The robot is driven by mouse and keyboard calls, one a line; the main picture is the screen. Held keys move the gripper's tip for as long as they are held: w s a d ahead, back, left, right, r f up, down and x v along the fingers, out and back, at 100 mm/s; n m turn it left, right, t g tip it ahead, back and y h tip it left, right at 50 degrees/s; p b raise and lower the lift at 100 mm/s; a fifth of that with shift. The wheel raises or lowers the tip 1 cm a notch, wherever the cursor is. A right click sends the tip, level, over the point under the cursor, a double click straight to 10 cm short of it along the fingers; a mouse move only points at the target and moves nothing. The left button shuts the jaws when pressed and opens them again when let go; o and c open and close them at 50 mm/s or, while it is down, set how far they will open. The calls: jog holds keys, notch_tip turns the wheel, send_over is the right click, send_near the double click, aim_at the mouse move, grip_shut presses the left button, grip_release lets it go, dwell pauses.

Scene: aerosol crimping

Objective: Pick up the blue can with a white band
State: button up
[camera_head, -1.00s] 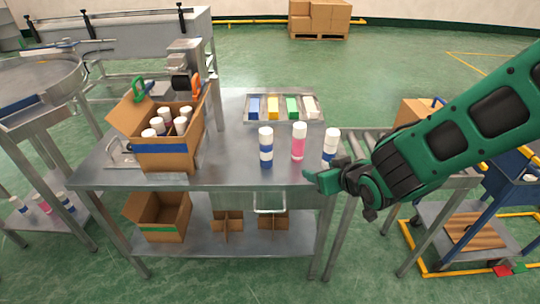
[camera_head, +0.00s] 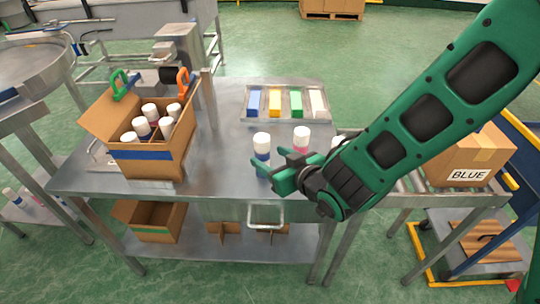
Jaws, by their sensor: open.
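A blue can with a white band and white cap (camera_head: 262,147) stands upright near the front of the steel table (camera_head: 205,183); its lower part is partly hidden by my gripper. My gripper (camera_head: 267,176) is open, its fingers pointing left at the can's lower part. I cannot tell whether the fingers are around the can or only in front of it. A pink can with a white cap (camera_head: 301,138) stands just right of it, its lower part hidden by my gripper. Another white-capped can (camera_head: 337,142) is mostly hidden behind my arm.
An open cardboard box (camera_head: 150,164) with several white-capped cans stands on the left of the table. A tray (camera_head: 286,89) with blue, yellow, green and white blocks lies at the back. A box marked BLUE (camera_head: 468,160) sits on the roller conveyor at right.

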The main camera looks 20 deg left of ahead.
aim_at(267, 154)
jog(key=x, duration=0.5)
jog(key=shift+w+d+f, duration=0.1)
jog(key=shift+w+f, duration=0.15)
jog(key=shift+w, duration=0.2)
jog(key=shift+f+x, duration=0.1)
jog(key=shift+x, duration=1.15)
jog(key=shift+f+x, duration=0.15)
jog(key=shift+x, duration=1.05)
jog(key=shift+s, duration=0.15)
jog(key=c, duration=1.2)
